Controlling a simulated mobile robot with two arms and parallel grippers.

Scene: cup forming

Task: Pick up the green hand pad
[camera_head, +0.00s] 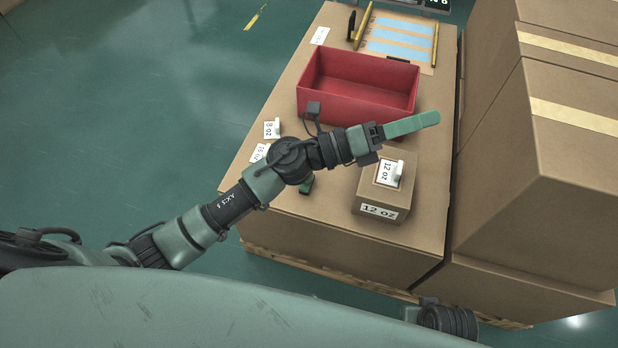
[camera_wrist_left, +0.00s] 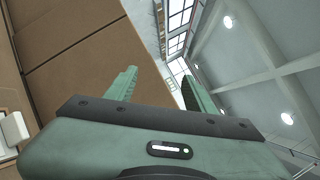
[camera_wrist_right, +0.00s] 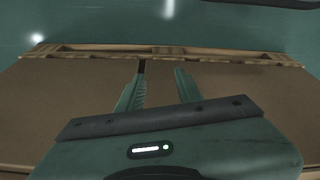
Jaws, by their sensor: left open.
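A small dark green piece (camera_head: 306,185) lies on the big cardboard box top, partly hidden behind my left arm. It may be the green hand pad; too little shows to be sure. My left gripper (camera_head: 412,124) is above the box top, just past the small 12 oz box, to the right of the green piece and apart from it. In the left wrist view its fingers (camera_wrist_left: 160,90) are spread and empty. My right gripper (camera_wrist_right: 160,85) has its fingers apart with nothing between them, in front of a cardboard side and pallet edge.
A red open bin (camera_head: 345,105) stands on the big box (camera_head: 425,215). The 12 oz box (camera_head: 367,190) is near its front. Cards (camera_head: 271,129) are at the left edge. Blue strips (camera_head: 400,38) and pens lie behind. Tall cartons (camera_head: 540,170) stand at right.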

